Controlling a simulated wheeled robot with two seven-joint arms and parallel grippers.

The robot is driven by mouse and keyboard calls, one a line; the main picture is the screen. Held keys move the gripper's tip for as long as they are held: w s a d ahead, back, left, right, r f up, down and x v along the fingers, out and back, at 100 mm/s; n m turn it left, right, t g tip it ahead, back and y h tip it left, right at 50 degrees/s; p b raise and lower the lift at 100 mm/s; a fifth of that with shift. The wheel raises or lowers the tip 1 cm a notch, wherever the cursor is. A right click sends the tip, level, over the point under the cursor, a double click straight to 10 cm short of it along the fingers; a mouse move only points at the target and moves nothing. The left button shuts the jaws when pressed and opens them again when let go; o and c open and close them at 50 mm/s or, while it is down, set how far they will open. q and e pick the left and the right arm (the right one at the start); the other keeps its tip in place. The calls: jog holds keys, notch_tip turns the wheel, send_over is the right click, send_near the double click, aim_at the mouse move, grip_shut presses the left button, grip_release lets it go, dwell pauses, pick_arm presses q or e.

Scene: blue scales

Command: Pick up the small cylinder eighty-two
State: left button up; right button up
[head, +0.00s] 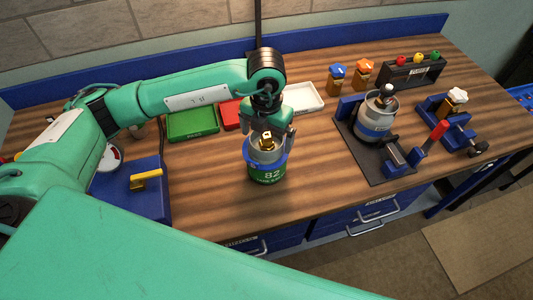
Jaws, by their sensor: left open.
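The small cylinder eighty-two (268,173) stands upright on the wooden workbench near its front edge. It has a green lower body marked "82", a blue band, a grey shoulder and a brass valve (266,141) on top. My left gripper (267,131) is open and points down at the top of the cylinder, with its fingers around or just above the valve. I cannot tell whether the fingers touch it. My right gripper is not in view.
Green (193,124), red (231,115) and white (303,98) trays lie behind. A blue scale (125,188) is at left. A larger grey cylinder (375,122) stands on a dark plate at right, with a blue clamp (450,128) beyond. Bare wood lies right of the small cylinder.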

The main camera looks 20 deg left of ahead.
pick_arm(q)
jog(key=shift+f, duration=0.4)
jog(key=shift+c, duration=0.4)
jog(key=c, duration=1.8)
jog(key=shift+r, duration=0.1)
jog(key=shift+c, duration=0.5)
jog(key=shift+w+r, duration=0.1)
